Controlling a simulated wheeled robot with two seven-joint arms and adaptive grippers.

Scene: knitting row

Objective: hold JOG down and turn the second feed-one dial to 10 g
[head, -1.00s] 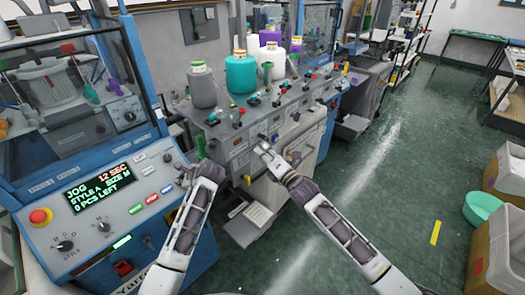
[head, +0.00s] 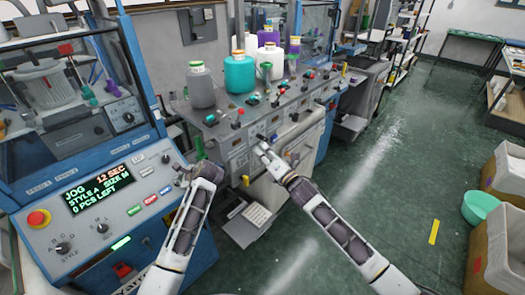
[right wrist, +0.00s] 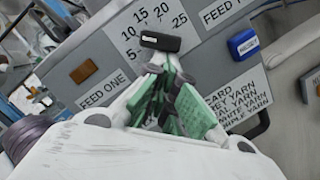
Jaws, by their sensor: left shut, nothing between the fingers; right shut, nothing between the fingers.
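The blue-grey control panel (head: 88,228) has a lit display (head: 100,188) reading JOG 12 SEC, STYLE A SIZE M, 0 PCS LEFT. My left gripper (head: 184,171) is shut and empty at the panel's upper right edge. It hides what lies under it, and I cannot tell whether it presses JOG. In the right wrist view the FEED ONE dial has a black bar knob (right wrist: 160,41) with a scale from 5 to 25. The knob's left end lies near the 10. My right gripper (right wrist: 166,72), also in the head view (head: 260,147), is shut and empty at the knob; contact is unclear.
A blue button (right wrist: 243,44) and a FEED T label (right wrist: 226,10) sit right of the dial. A grey bottle (head: 200,88) and a teal bottle (head: 239,74) stand on the machine top. A red emergency button (head: 38,218) is at the panel's left.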

